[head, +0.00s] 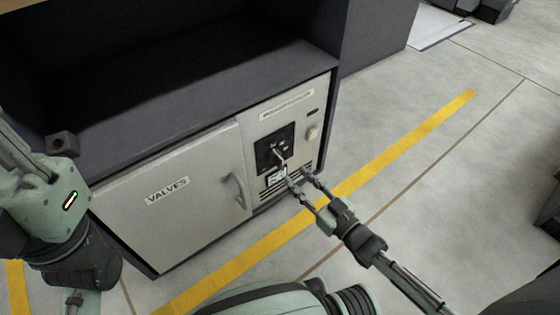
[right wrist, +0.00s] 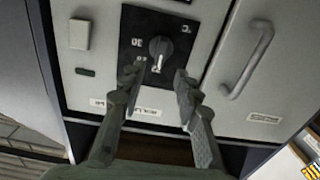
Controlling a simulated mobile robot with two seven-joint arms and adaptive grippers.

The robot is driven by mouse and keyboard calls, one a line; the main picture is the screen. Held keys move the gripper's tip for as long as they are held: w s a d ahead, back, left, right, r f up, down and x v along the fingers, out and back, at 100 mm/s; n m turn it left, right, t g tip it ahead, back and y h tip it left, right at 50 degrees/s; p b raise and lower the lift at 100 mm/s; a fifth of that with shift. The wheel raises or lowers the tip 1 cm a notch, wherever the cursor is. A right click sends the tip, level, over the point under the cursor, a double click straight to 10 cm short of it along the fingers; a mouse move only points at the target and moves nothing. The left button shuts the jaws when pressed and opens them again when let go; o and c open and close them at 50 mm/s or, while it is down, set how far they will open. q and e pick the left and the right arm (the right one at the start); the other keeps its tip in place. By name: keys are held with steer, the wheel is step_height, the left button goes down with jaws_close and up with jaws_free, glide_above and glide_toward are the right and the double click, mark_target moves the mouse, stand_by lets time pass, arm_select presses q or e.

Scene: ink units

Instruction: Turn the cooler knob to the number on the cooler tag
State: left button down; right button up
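The cooler knob (head: 280,153) is a grey dial on a black panel (head: 263,153) at the cabinet's right side. In the upside-down right wrist view the knob (right wrist: 159,47) shows a pale pointer line, with "30" and "°C" legible beside it. My right gripper (head: 298,179) is open and empty, close in front of the panel. In the right wrist view its fingers (right wrist: 157,77) are apart, with the knob between and beyond them. My left gripper is out of view.
The cabinet door (head: 195,205) marked "VALVES" has a curved handle (head: 237,190) left of the knob panel; the handle (right wrist: 244,62) also shows in the right wrist view. A pale switch (head: 313,132) sits right of the knob. The floor with its yellow stripe (head: 420,128) is clear.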

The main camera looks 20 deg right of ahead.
mark_target(283, 163)
steer(key=b+x, duration=0.1)
steer(key=x, duration=0.6)
steer(key=shift+c, duration=0.4)
jaws_close()
